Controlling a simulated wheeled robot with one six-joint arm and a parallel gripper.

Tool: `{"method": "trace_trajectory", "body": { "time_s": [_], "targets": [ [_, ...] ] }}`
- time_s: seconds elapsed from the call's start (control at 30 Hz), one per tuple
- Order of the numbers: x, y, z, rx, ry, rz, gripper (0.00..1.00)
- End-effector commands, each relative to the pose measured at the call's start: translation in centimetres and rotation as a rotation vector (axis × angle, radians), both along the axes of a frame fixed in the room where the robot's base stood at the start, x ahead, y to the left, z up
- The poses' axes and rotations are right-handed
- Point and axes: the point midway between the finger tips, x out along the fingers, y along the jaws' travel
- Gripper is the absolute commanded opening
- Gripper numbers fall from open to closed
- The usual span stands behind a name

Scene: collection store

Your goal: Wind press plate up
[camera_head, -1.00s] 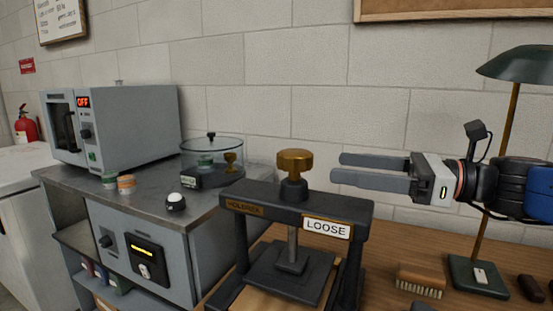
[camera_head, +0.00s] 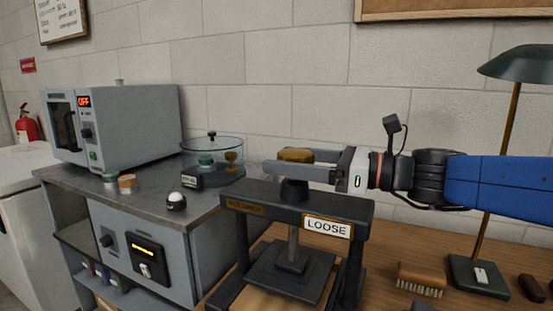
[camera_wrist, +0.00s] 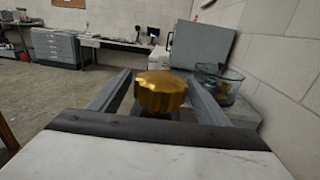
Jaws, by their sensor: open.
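The press is a dark frame (camera_head: 268,200) with a sign reading LOOSE (camera_head: 327,228) on its crossbar. A brass knob (camera_head: 297,155) sits on top of its screw; it also shows in the wrist view (camera_wrist: 160,92). The dark press plate (camera_head: 291,273) hangs on the screw below the crossbar, above a light wooden board. My gripper (camera_head: 275,164) is open, level with the knob, with one finger on each side of it. In the wrist view the knob stands between the fingers, with a gap visible on both sides.
A glass-covered dish (camera_head: 213,158) and a small white-domed device (camera_head: 176,202) stand on the metal cabinet at left, near a grey oven (camera_head: 125,125). A brush (camera_head: 421,279) and a green lamp (camera_head: 480,277) are on the wooden bench at right.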

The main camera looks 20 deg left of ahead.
Motion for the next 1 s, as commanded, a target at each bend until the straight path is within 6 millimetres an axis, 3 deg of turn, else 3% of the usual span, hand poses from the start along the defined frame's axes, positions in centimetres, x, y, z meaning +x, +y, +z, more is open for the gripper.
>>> {"method": "trace_trajectory", "body": {
  "time_s": [0.23,0.63,0.8,1.0],
  "targets": [
    [0.1,2.3,0.0,0.0,-0.001,0.001,0.7],
    [0.1,2.8,0.0,0.0,-0.001,0.0,0.7],
    [0.1,2.8,0.0,0.0,-0.001,0.0,0.31],
    [0.1,2.8,0.0,0.0,0.0,0.003,0.28]
  ]
}}
